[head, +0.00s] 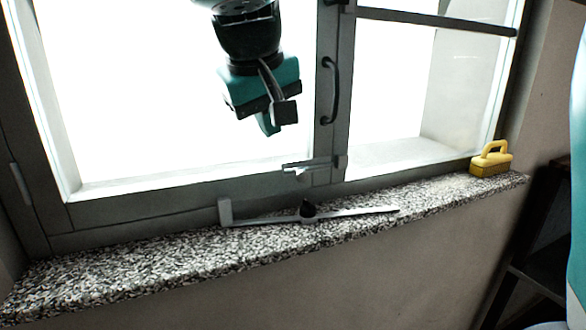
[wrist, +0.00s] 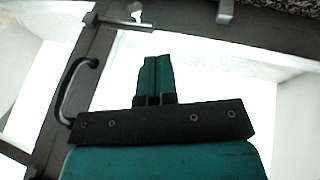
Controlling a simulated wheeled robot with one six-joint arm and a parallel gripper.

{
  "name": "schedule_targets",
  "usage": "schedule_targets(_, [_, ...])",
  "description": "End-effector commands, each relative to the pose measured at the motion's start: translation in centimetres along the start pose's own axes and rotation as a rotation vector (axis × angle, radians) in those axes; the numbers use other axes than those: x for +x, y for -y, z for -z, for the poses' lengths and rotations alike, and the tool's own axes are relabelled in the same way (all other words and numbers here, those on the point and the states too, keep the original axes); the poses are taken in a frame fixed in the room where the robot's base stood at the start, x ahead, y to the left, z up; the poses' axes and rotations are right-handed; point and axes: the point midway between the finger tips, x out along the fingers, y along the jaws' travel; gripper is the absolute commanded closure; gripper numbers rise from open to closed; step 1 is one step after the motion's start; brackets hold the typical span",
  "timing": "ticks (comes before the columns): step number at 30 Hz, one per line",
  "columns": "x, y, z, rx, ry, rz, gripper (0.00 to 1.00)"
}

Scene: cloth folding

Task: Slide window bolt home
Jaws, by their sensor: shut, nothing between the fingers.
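The silver window bolt (head: 308,166) sits low on the dark window frame, where the middle upright meets the bottom rail. It also shows at the top left of the wrist view (wrist: 118,20). A small tab hangs from its bar. Whether the bar is fully in its keeper is too small to tell. My gripper (head: 268,124) hangs in front of the left pane, above and left of the bolt, apart from it. In the wrist view its teal fingers (wrist: 153,62) are pressed together and empty, to the right of and below the bolt in that picture.
A black curved handle (head: 331,90) stands out from the upright, right of my gripper. A metal stay bar (head: 360,211) with a dark knob (head: 307,210) lies along the speckled sill (head: 120,262).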

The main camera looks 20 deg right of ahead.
Motion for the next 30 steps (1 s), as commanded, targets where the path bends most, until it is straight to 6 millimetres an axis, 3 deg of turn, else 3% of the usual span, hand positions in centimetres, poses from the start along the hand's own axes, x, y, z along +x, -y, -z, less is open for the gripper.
schedule_targets(3, [2.8,0.0,-0.2,0.000,0.004,-0.003,1.00])
schedule_targets(12, [8.5,-0.5,-0.2,0.002,0.005,-0.002,1.00])
schedule_targets(21, [10.9,-2.4,-0.7,0.000,0.002,0.000,1.00])
schedule_targets(30, [11.1,-2.5,-0.8,0.000,0.001,0.001,1.00])
